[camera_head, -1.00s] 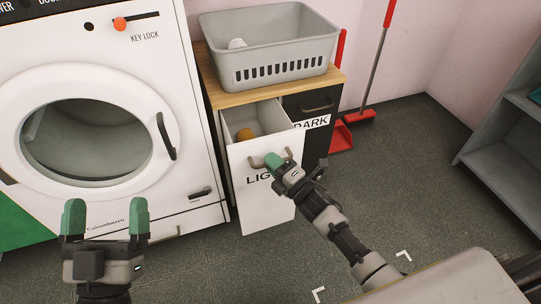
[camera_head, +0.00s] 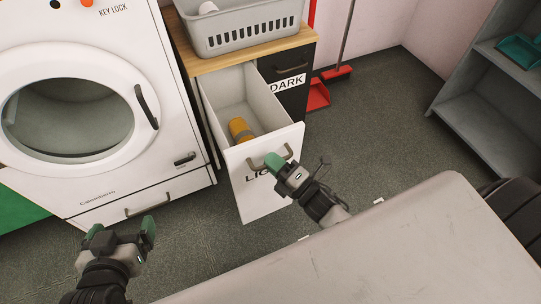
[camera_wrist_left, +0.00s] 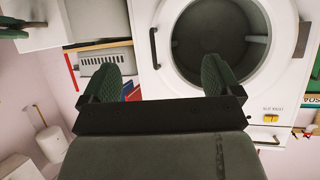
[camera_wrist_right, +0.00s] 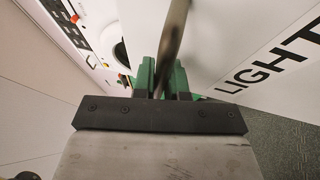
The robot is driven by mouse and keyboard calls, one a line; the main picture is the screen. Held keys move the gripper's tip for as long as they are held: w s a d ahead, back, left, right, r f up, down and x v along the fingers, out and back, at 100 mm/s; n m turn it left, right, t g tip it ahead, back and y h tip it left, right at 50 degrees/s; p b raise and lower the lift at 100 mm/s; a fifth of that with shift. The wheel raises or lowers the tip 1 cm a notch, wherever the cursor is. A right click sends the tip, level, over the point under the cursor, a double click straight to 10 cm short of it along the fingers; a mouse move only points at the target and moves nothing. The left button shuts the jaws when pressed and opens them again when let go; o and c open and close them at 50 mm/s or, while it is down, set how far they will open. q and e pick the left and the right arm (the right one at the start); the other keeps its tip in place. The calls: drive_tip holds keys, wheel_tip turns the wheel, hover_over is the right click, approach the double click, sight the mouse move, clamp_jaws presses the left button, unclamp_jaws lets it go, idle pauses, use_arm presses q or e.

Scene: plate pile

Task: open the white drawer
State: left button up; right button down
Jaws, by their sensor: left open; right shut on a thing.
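The white drawer (camera_head: 262,196) with the dark "LIGHT" lettering is pulled well out of its cabinet in the head view. A yellow and grey item (camera_head: 241,130) lies inside it. My right gripper (camera_head: 275,162) is at the drawer's front and shut on its metal handle (camera_head: 288,153). In the right wrist view the handle (camera_wrist_right: 174,45) passes between the green fingers, beside the lettered front. My left gripper (camera_head: 121,232) is open and empty, low in front of the washing machine (camera_head: 165,101). Its two green fingers are spread apart in the left wrist view (camera_wrist_left: 165,80).
A grey basket (camera_head: 245,27) stands on the cabinet's wooden top (camera_head: 200,66). The black "DARK" drawer (camera_head: 293,98) beside the white one is shut. A red dustpan (camera_head: 317,95) and broom (camera_head: 336,72) stand to the right. A grey shelf (camera_head: 487,117) is further right.

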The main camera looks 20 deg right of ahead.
drive_tip(key=c, duration=1.2)
unclamp_jaws()
drive_tip(key=shift+o, duration=0.2)
use_arm(q)
drive_tip(key=s+f+g, duration=0.1)
drive_tip(key=s+a+f+g+p, duration=0.1)
drive_tip(key=shift+s+a+f+g+y, duration=0.1)
drive_tip(key=shift+s+f+g+y, duration=0.05)
drive_tip(key=shift+s+g+y, duration=0.2)
use_arm(e)
drive_tip(key=v, duration=1.1)
